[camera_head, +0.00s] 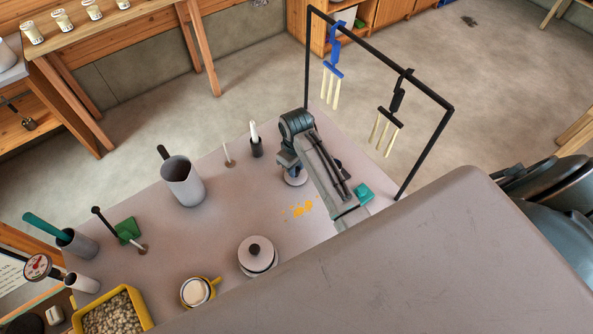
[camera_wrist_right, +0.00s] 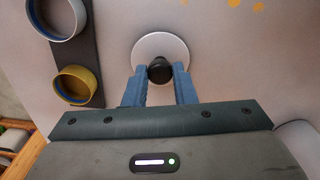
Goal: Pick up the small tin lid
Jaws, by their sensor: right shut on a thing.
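The small tin lid is a pale round disc with a black knob. In the right wrist view the lid (camera_wrist_right: 160,46) is at the fingertips, its knob between the two blue fingers. My right gripper (camera_wrist_right: 160,76) is shut on that knob. In the head view the right gripper (camera_head: 292,172) points down at the far side of the grey table, with the lid's pale rim (camera_head: 295,181) under it. I cannot tell whether the lid touches the table. My left gripper is not in view.
A black rack (camera_head: 380,52) with hanging tools stands at the far edge. Two cups, silver (camera_wrist_right: 57,15) and yellow (camera_wrist_right: 76,86), sit left of the lid.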

